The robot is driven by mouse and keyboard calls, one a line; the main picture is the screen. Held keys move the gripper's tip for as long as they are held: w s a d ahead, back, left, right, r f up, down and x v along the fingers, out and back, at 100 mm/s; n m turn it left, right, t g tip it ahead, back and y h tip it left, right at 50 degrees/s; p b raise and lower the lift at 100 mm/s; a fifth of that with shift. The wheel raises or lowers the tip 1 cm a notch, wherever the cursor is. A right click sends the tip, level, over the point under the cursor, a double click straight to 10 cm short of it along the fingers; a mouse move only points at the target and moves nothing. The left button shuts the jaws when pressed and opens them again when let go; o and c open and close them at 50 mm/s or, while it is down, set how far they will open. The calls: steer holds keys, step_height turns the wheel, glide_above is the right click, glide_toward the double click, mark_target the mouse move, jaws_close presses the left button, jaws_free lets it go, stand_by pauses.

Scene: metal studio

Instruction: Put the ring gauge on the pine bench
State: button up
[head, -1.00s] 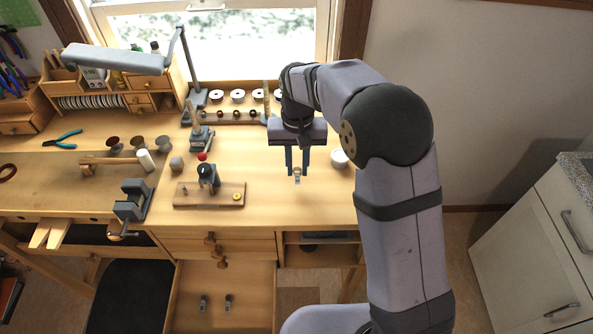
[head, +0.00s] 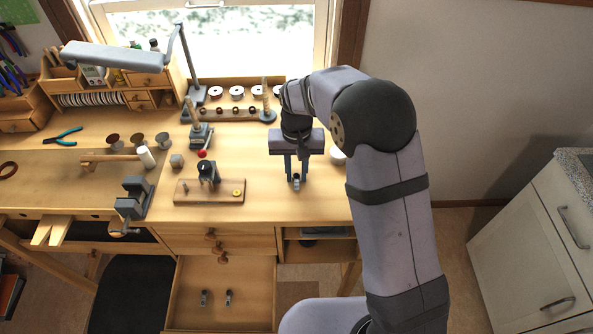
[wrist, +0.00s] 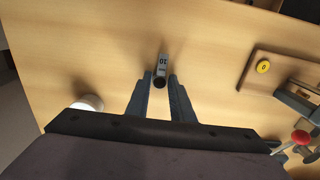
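The ring gauge (head: 296,183) is a small grey piece between the fingertips of my gripper (head: 296,177) in the head view. In the wrist view the gauge (wrist: 162,66) shows a "10" on its grey side and a dark round end, between the two fingers of my gripper (wrist: 161,78).
An open drawer (head: 250,315) below holds two similar small grey pieces (head: 228,297). A wooden board with a yellow disc (head: 237,191) lies left of my gripper. A white round cup (head: 338,156) stands close on the right. Spools and a ring rack stand behind.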

steer(key=shift+o, duration=1.4)
steer(key=shift+r, duration=0.15)
step_height(320, 180, up, 12)
steer(key=b, duration=0.2)
steer(key=s+d+f, duration=0.5)
steer(key=s+d, duration=0.2)
steer(key=s, duration=0.4)
steer(key=s+d+f, duration=0.6)
steer(key=s+d, duration=0.1)
steer(key=s, duration=0.3)
steer(key=shift+s, duration=0.35)
